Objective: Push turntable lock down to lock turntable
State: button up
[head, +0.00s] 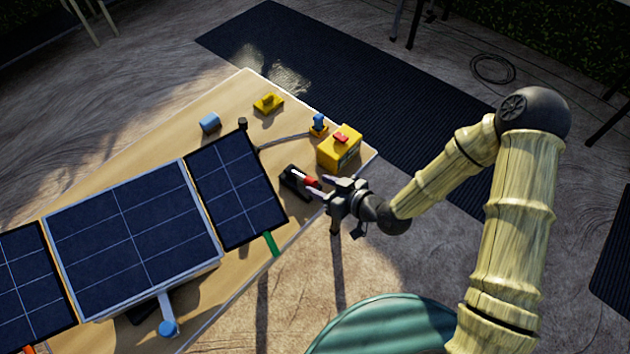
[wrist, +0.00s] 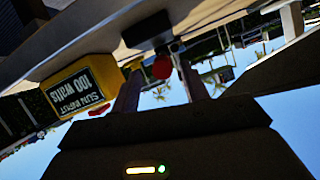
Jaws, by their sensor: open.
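A black block with a light lever and a red knob (head: 311,181) sits at the table's near right edge; it looks like the turntable lock, though no label shows. In the wrist view the red knob (wrist: 161,67) hangs below the black block (wrist: 147,30) in an upside-down picture. My gripper (head: 317,187) is open at the table edge, its fingertips close to the knob. In the wrist view the knob appears between my two fingers (wrist: 161,80); whether they touch it, I cannot tell. The solar panel assembly (head: 132,230) stands left of the lock.
A blue-topped connector (head: 318,122), yellow block (head: 268,103) and blue cylinder (head: 209,122) lie farther back on the wooden table (head: 240,90).

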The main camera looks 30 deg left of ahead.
jog(key=p+v, duration=0.6)
jog(key=v, duration=0.8)
jog(key=shift+d, duration=0.15)
